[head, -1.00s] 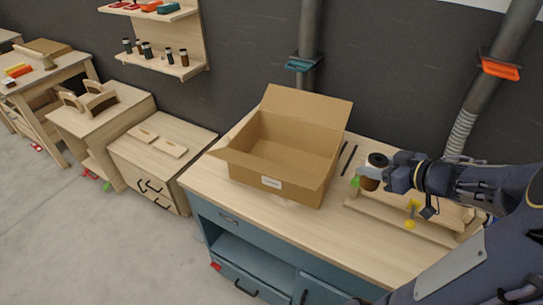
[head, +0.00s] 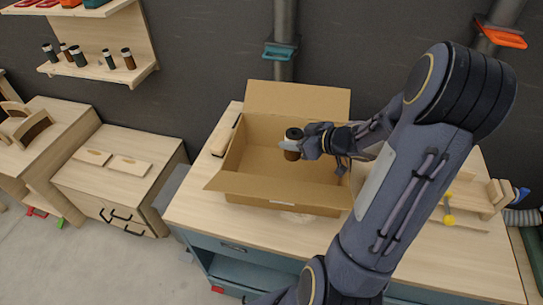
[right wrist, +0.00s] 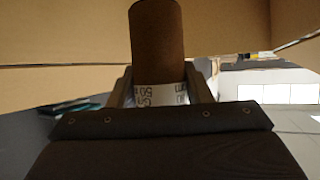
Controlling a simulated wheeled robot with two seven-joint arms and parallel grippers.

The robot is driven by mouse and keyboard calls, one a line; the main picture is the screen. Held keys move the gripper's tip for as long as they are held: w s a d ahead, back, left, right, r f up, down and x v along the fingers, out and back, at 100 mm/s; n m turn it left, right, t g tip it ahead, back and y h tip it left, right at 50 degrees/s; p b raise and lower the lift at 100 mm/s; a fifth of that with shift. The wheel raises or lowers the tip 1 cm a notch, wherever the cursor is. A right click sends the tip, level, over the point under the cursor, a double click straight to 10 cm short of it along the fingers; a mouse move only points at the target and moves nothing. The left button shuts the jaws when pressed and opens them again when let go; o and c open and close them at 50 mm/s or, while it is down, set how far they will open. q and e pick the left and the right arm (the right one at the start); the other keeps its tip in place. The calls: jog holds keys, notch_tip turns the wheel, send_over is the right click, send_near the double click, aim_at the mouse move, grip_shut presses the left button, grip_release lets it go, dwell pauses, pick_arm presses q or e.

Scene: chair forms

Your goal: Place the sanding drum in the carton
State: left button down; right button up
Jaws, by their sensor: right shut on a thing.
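The sanding drum (head: 292,148) is a small brown cylinder with a pale band and a dark top. My right gripper (head: 304,147) is shut on it and holds it over the open carton, near the middle of its mouth. In the right wrist view the brown drum (right wrist: 157,45) stands out beyond the fingers, with a white printed band between them. The carton (head: 285,204) is a brown cardboard box on the workbench with its flaps open. Its right part is partly hidden behind my right arm. My left gripper is not in view.
The carton stands on a wooden-topped workbench (head: 205,207) with a blue-grey base. A wooden-handled tool lies left of the carton. Wooden parts with a yellow knob (head: 449,219) are at the right. A wall shelf (head: 100,75) holds several similar cylinders.

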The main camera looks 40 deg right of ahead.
jog(key=shift+w+a+f+b, duration=0.2)
jog(key=shift+w+a+f, duration=0.25)
jog(key=shift+w+f, duration=1.1)
jog(key=shift+w+a+f+b, duration=0.2)
jog(key=shift+w+a+f, duration=0.2)
jog(key=shift+w+f, duration=1.1)
jog(key=shift+w+a+f+b, duration=0.2)
jog(key=shift+w+a+f, duration=0.45)
jog(key=shift+f, duration=1.55)
jog(key=shift+w+d, duration=0.15)
jog(key=shift+d, duration=0.05)
jog(key=shift+r, duration=0.1)
jog(key=o, duration=1.1)
jog(key=shift+f, duration=0.2)
